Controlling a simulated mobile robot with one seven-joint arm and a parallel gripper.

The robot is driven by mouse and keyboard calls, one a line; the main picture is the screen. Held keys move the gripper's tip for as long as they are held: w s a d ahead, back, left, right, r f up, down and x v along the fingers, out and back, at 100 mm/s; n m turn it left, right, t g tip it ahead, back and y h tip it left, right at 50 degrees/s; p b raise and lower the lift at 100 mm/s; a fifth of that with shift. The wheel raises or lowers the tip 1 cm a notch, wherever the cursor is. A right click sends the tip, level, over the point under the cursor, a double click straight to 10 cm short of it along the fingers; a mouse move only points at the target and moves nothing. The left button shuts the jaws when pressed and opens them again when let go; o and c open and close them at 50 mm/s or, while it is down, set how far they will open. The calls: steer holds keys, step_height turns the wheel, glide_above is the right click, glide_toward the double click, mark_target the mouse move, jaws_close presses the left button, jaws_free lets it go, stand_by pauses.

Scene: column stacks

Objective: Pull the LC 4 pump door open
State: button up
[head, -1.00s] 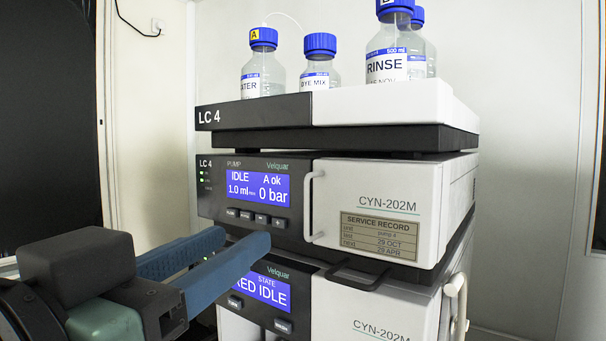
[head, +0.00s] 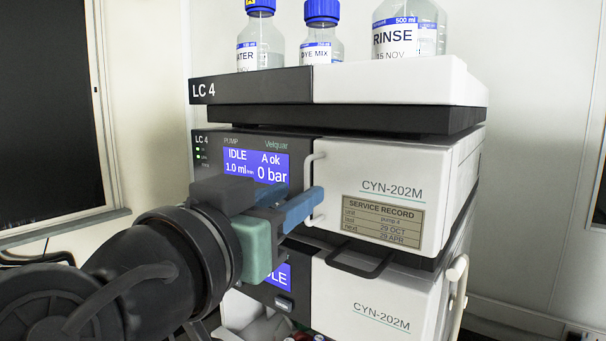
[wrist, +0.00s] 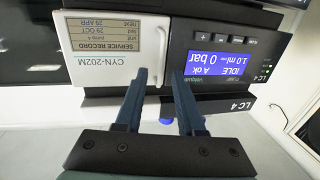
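The LC 4 pump (head: 385,195) is the upper module, with a white door at its right that looks shut and a lit display (head: 256,168) at its left. A slim white vertical handle (head: 312,168) stands at the door's left edge; its middle is hidden by my fingers in the head view. My gripper (head: 304,203) is in front of this handle. In the upside-down wrist view, my gripper (wrist: 160,72) is open, with the handle (wrist: 163,45) between the lines of its two blue fingers and a gap on both sides. I cannot tell whether the fingertips reach past the bar.
Bottles, including the RINSE bottle (head: 408,35), stand in the tray (head: 390,82) on top of the stack. A lower module (head: 365,305) sits below, with a dark loop handle (head: 358,265) jutting out under the pump door. A pale handle (head: 457,270) is on its right side.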

mark_target(306, 188)
steer(key=shift+p+x, duration=0.4)
steer(key=shift+x, duration=1.1)
jaws_close()
stand_by(0.4)
